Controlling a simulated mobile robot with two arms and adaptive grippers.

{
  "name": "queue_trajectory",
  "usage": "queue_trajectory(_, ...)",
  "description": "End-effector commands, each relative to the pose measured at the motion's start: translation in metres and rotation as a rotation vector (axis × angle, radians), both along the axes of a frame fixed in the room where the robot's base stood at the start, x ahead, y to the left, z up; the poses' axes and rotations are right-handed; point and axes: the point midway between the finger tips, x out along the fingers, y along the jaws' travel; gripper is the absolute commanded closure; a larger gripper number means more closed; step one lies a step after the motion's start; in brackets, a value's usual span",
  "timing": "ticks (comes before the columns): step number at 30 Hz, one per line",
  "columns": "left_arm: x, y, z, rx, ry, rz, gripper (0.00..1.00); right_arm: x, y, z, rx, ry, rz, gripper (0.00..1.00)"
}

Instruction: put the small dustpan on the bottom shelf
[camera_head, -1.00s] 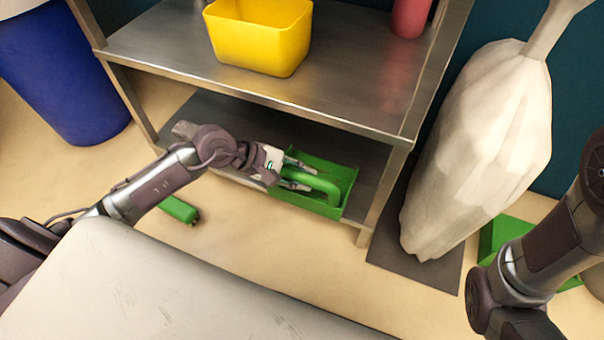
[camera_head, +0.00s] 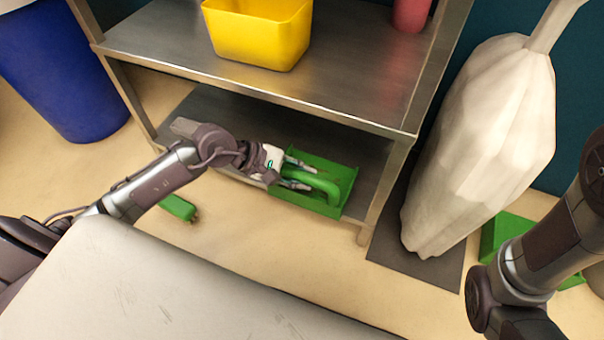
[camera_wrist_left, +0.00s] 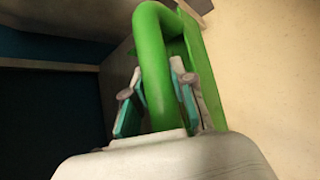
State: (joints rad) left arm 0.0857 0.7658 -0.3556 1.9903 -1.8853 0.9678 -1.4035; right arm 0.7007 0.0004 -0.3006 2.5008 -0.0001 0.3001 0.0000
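The small green dustpan (camera_head: 340,176) is at the front right of the metal rack's bottom shelf (camera_head: 215,112), over its front edge; whether it rests fully on the shelf is hard to tell. Its looped handle faces my left gripper (camera_head: 297,174). The gripper's two fingers stand apart, one on each side of the handle. In the left wrist view the handle (camera_wrist_left: 152,65) rises between the spread fingers of my left gripper (camera_wrist_left: 157,105), with a gap visible beside it. My right arm shows at the right edge, but its gripper is out of view.
A yellow bin (camera_head: 258,35) and a red container (camera_head: 410,14) stand on the shelf above. A blue bin (camera_head: 62,75) is at the left. A white sack (camera_head: 480,150) stands on a dark mat right of the rack. Green items (camera_head: 178,208) (camera_head: 503,232) lie on the floor.

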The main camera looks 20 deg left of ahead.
Motion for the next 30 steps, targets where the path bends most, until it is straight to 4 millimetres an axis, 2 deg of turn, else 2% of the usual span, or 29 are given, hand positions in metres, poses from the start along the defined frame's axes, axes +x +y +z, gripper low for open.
queue_trajectory(1,0.0,0.0,0.001,0.0,-0.001,0.0,0.69,0.0,0.0,0.0,0.0,0.001,0.0,0.46)
queue_trajectory(5,0.0,0.0,0.001,0.0,-0.001,0.001,0.47,0.0,0.0,0.0,0.0,0.001,0.0,0.46)
queue_trajectory(6,0.0,0.0,0.001,0.0,-0.001,0.001,0.46,0.0,0.0,0.0,0.0,0.001,0.0,0.46)
queue_trajectory(17,-0.002,0.005,0.003,0.002,0.0,0.001,0.46,0.002,0.0,0.0,0.002,0.006,-0.001,0.46)
queue_trajectory(20,-0.007,0.015,0.011,0.005,0.0,0.001,0.46,0.002,0.0,0.0,0.001,0.004,-0.001,0.46)
queue_trajectory(30,-0.034,0.064,0.057,0.007,0.002,-0.002,0.46,0.001,0.0,0.0,0.0,0.002,0.0,0.46)
